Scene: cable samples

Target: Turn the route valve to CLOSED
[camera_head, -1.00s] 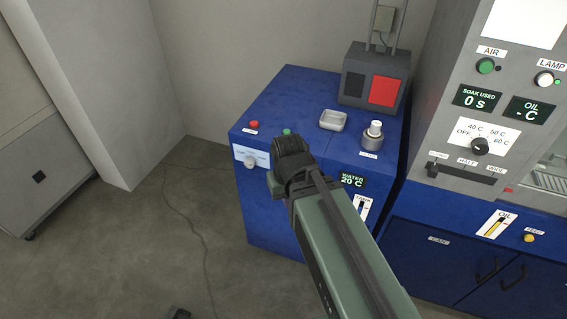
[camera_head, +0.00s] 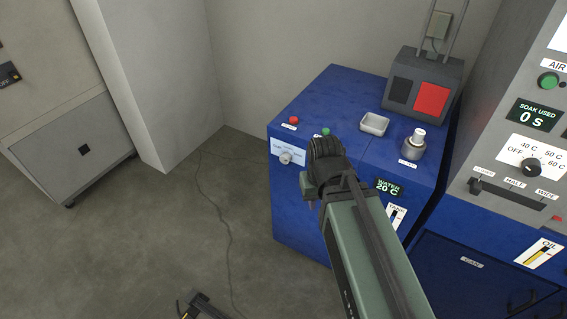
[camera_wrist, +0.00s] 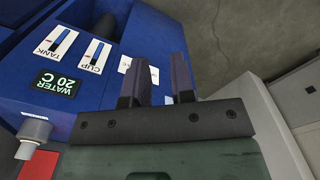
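The route valve looks to be the pale round knob (camera_head: 286,157) on a white label plate (camera_head: 297,147) on the front of the blue cabinet. The plate's lettering is too small to read fully, so the setting cannot be told. My gripper (camera_head: 308,187) is just right of and below the knob in the head view, apart from it. In the wrist view my gripper (camera_wrist: 162,62) has two dark fingers apart, with nothing seen held between them.
The blue cabinet top (camera_head: 340,95) carries a red button (camera_head: 293,120), a green button (camera_head: 326,132), a small tray (camera_head: 374,124) and a metal cup-like fitting (camera_head: 414,143). A grey control panel (camera_head: 510,190) stands right. Open floor (camera_head: 180,230) lies left, with a thin cable.

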